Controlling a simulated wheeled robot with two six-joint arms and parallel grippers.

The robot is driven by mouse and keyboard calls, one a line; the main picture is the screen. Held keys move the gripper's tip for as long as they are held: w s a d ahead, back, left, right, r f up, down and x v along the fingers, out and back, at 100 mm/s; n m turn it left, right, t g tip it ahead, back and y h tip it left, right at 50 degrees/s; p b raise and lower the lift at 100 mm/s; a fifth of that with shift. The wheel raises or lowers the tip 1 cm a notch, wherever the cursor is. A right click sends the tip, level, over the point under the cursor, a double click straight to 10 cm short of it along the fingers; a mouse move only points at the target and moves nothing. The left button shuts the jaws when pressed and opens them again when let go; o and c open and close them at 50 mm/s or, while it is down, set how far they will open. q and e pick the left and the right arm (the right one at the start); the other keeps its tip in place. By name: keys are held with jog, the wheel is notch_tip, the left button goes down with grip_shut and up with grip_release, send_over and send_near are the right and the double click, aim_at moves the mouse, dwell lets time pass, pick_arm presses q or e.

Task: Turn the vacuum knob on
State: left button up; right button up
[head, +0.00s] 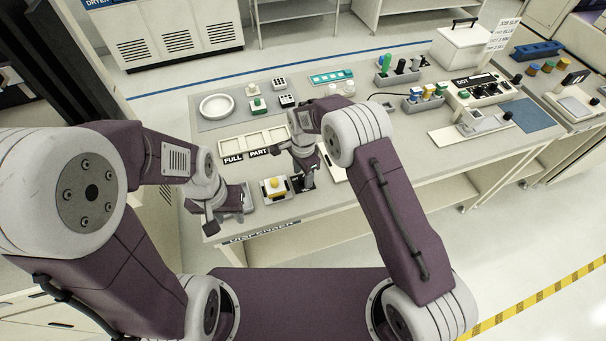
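I cannot make out for certain which part is the vacuum knob. A small pale box with a yellow round top (274,187) sits near the front edge of the left part of the bench. My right gripper (304,178) points down just right of this box, over a small dark item that it partly hides. My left gripper (212,218) is low at the bench's front left corner, left of the yellow-topped box and apart from it. The fingertips of both grippers are too small and overlapped to read.
Behind my grippers are a tray labelled FULL and PART (254,143), a white round dish (216,106) and small green and white blocks (257,104). To the right stand racks of coloured handles (424,100) and a DOT machine (478,88). My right forearm crosses the bench's front edge.

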aim_at(303, 177)
notch_tip(303, 177, up, 9)
jog(key=b, duration=0.1)
dwell(0.5)
